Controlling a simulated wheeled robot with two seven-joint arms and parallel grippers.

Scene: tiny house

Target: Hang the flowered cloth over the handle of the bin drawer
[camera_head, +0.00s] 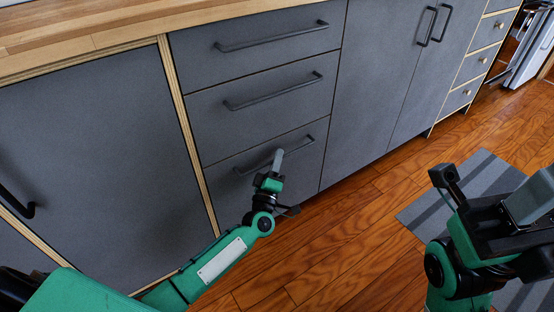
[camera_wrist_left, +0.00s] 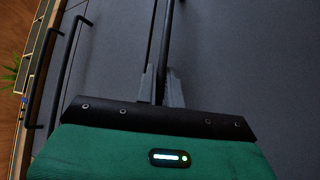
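A grey cabinet has three stacked drawers with black bar handles. My left gripper (camera_head: 277,161) is at the bottom drawer's handle (camera_head: 300,146). In the left wrist view, the left gripper's two fingers (camera_wrist_left: 160,85) lie close on either side of a black handle bar (camera_wrist_left: 166,40), with little gap. The bottom drawer (camera_head: 304,170) looks shut. My right gripper (camera_head: 488,190) is at the right, its fingers apart and nothing seen between them. The flowered cloth is not in view, and nothing marks which drawer is the bin drawer.
A wooden counter (camera_head: 110,31) runs above the drawers. Tall grey doors (camera_head: 370,80) stand to the right of them. A grey striped mat (camera_head: 478,182) lies on the wooden floor (camera_head: 335,243) under my right arm. The floor before the drawers is clear.

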